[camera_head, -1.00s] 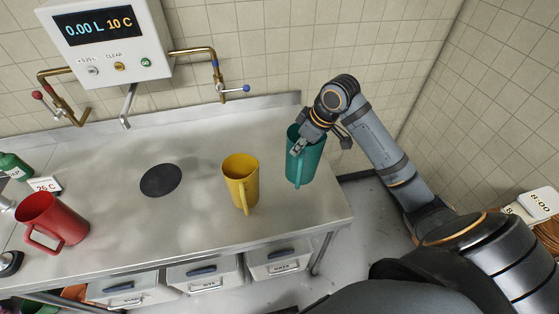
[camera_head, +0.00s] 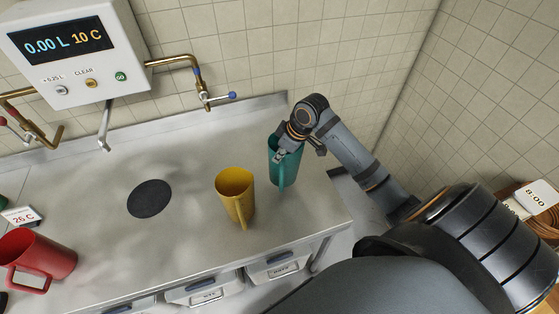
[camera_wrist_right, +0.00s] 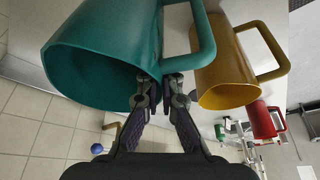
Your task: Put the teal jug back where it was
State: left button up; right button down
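The teal jug (camera_head: 287,165) is at the right end of the steel counter (camera_head: 190,245), right of the yellow jug (camera_head: 234,197). My right gripper (camera_head: 284,151) is at the jug's rim, by the top of its handle. In the right wrist view, the fingers (camera_wrist_right: 160,92) close on the teal jug (camera_wrist_right: 90,62) where the handle meets the wall. The jug is upright; I cannot tell whether its base touches the counter. My left gripper is not in view.
A red jug (camera_head: 40,258) stands at the counter's left. A black disc (camera_head: 149,199) lies bare on the counter below the spout of the wall dispenser (camera_head: 75,50). Brass pipes (camera_head: 180,62) stick out from the wall. The counter's right end is close to the teal jug.

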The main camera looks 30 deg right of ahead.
notch_tip(320, 180, down, 3)
jog(key=shift+r+p, duration=0.1)
jog(key=shift+p, duration=0.45)
jog(key=shift+f, duration=0.4)
jog(key=c, duration=2)
grip_release()
jog(key=shift+f, duration=0.15)
jog(key=o, duration=0.5)
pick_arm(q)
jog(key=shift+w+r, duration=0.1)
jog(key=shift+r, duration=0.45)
pick_arm(e)
jog(key=shift+s, duration=0.1)
